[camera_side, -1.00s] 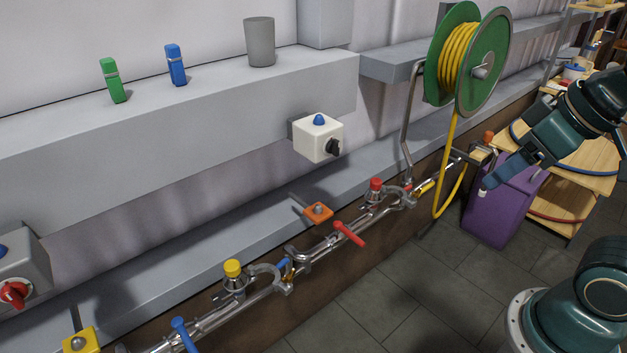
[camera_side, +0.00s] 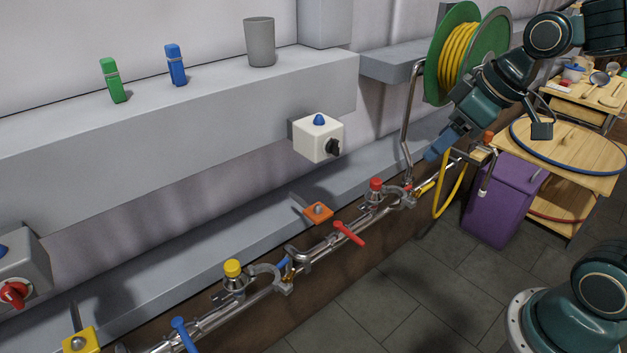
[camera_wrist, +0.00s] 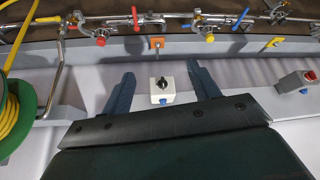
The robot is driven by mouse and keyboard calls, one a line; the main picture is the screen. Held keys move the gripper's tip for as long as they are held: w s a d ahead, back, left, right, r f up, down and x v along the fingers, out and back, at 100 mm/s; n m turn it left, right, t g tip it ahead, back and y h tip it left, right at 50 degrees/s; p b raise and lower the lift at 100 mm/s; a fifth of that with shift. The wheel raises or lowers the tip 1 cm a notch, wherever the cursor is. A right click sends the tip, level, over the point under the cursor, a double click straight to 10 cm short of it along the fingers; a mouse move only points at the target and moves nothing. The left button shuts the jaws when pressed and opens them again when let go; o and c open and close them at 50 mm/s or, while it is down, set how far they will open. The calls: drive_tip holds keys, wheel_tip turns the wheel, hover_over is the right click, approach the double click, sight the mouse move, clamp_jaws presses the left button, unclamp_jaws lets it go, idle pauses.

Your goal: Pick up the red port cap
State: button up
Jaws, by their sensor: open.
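The red port cap (camera_side: 376,184) sits on a metal port on the pipe run along the lower ledge, right of centre in the side view. In the wrist view the red cap (camera_wrist: 101,41) is at the upper left, beyond my left finger. My gripper (camera_side: 436,150) is in the air above and to the right of the cap in the side view, in front of the hose reel. In the wrist view my gripper (camera_wrist: 160,80) shows two blue fingers spread apart with nothing held between them. The cap is apart from my gripper and in plain sight.
A yellow cap (camera_side: 232,268) sits on another port further left. A red-handled valve (camera_side: 349,234) and an orange tag (camera_side: 318,212) are near the red cap. A white switch box (camera_side: 319,138) juts from the wall above. The hose reel (camera_side: 466,52) stands close to my arm.

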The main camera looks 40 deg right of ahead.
drive_tip(key=w+d+f+n+t+y, duration=0.1)
drive_tip(key=w+d+f+y, duration=0.1)
drive_tip(key=w+d+f, duration=0.45)
drive_tip(key=w+d+f+n+t+y, duration=0.15)
drive_tip(key=w+d+f, duration=0.25)
drive_tip(key=w+f, duration=0.55)
drive_tip(key=m+t, duration=0.2)
drive_tip(key=t, duration=0.3)
approach(371, 184)
drive_tip(key=s+d, duration=0.2)
drive_tip(key=shift+s+a+r+h, duration=0.2)
drive_tip(key=shift+r+h, duration=0.1)
drive_tip(key=shift+h, duration=0.15)
drive_tip(key=shift+w, duration=0.1)
drive_tip(key=shift+x, duration=4.25)
drive_tip(key=shift+x, duration=2.6)
